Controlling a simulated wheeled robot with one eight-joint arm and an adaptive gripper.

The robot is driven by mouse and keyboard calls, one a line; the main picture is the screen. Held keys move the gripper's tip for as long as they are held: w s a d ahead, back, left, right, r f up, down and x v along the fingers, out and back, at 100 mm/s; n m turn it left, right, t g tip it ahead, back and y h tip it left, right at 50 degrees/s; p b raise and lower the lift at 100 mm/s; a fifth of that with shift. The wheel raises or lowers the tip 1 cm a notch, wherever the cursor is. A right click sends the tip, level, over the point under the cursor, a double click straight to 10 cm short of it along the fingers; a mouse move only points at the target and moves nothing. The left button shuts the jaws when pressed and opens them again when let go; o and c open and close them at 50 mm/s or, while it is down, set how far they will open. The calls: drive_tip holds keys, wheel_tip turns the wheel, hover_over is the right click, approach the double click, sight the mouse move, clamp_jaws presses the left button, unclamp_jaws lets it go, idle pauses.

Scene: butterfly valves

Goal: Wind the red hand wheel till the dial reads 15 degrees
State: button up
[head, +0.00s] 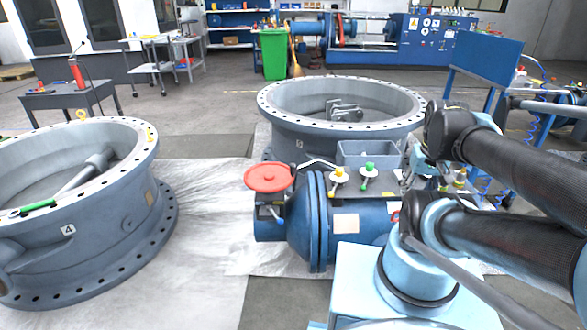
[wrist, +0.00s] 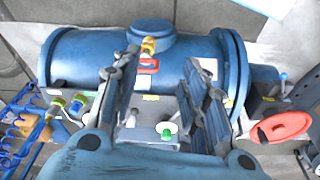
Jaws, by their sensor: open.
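The red hand wheel (head: 268,178) sits at the left end of the blue valve actuator (head: 345,228) in the head view. In the wrist view the wheel (wrist: 285,127) is at the right edge, clear of my gripper. My gripper (wrist: 158,75) is open and empty, its two fingers pointing over the blue actuator body. The fingers are apart from the wheel, to its left in the wrist view. In the head view my arm comes from the right, and its gripper is hard to make out. I cannot make out a dial or its reading in either view.
Yellow (head: 337,175) and green (head: 369,168) knobs stand on the actuator, near a grey bin (head: 368,153). Large grey valve rings stand at left (head: 70,235) and behind (head: 340,130). Blue hoses (wrist: 20,135) lie at the wrist view's left. Floor between the left ring and wheel is clear.

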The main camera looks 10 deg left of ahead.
drive_tip(key=w+a+r+n, duration=0.6)
drive_tip(key=w+r+n, duration=0.1)
drive_tip(key=w+n, duration=0.15)
drive_tip(key=n+g, duration=0.2)
drive_tip(key=n, duration=1.8)
hover_over(293, 164)
wheel_tip(293, 164, down, 2)
drive_tip(key=f, duration=0.1)
wheel_tip(293, 164, down, 16)
drive_tip(key=shift+w+r, duration=0.15)
drive_tip(key=shift+a, duration=0.1)
clamp_jaws()
